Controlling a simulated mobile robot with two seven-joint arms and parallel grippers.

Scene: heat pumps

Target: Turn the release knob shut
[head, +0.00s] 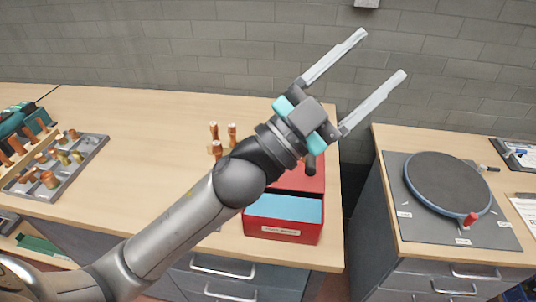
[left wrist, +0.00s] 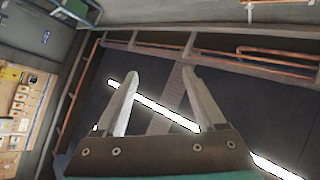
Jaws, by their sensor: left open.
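My left gripper (head: 383,53) is open and empty, its two long pale fingers apart and pointing up and to the right in front of the grey wall. In the left wrist view (left wrist: 163,73) its fingers also stand apart with nothing between them, against the ceiling. On the right bench a round dark plate (head: 448,183) with a blue rim sits on a grey panel. A small red-topped knob (head: 470,219) stands at its front edge, well away from the gripper. A small dark fitting (head: 488,168) shows at its right. I cannot tell which is the release knob.
A red box (head: 283,230) with a blue inside stands at the left bench's right end, partly behind my arm. A grey tray (head: 85,165) of fittings lies at left. A gap separates the benches. A clipboard (head: 515,153) lies far right.

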